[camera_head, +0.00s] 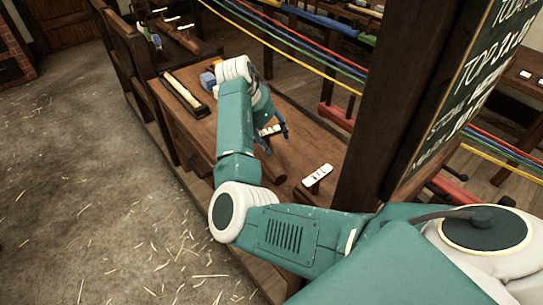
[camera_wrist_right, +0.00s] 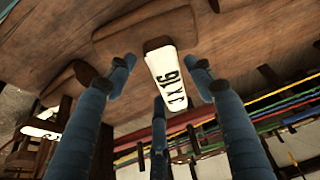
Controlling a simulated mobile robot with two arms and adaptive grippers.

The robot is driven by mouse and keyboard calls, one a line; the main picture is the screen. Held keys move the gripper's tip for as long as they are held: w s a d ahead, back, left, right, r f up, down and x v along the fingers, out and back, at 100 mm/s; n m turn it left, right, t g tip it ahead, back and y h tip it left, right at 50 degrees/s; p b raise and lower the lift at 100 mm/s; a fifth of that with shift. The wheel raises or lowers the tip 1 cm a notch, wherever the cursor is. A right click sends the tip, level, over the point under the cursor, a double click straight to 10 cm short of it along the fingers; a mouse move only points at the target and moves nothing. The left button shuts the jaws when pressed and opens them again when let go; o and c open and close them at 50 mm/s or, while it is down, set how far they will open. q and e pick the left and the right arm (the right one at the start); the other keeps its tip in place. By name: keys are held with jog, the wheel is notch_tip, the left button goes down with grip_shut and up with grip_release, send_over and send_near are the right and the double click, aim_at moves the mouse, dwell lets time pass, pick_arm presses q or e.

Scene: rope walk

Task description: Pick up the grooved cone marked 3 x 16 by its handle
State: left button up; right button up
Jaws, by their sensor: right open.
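The cone marked 3 x 16 shows in the right wrist view by its white tag (camera_wrist_right: 168,78), whose black marking reads x 16 clearly, with a less clear first character. The tag hangs from a dark wooden end, and a brown wooden body (camera_wrist_right: 120,34) lies behind it. My right gripper (camera_wrist_right: 162,70) is open, with its blue fingers around the tag and gaps on both sides. In the head view my right gripper (camera_head: 272,130) is over the bench, with a white tag between its fingers. The handle is hard to make out. My left gripper is out of view.
A second white-tagged piece (camera_head: 318,177) lies on the bench, nearer and to the right. A long box (camera_head: 183,93) and a blue object (camera_head: 207,80) are on the far left of the bench (camera_head: 200,132). A dark post and chalkboard (camera_head: 480,80) stand right. Coloured ropes run behind.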

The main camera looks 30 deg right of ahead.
grip_shut()
jog(key=shift+r, duration=0.1)
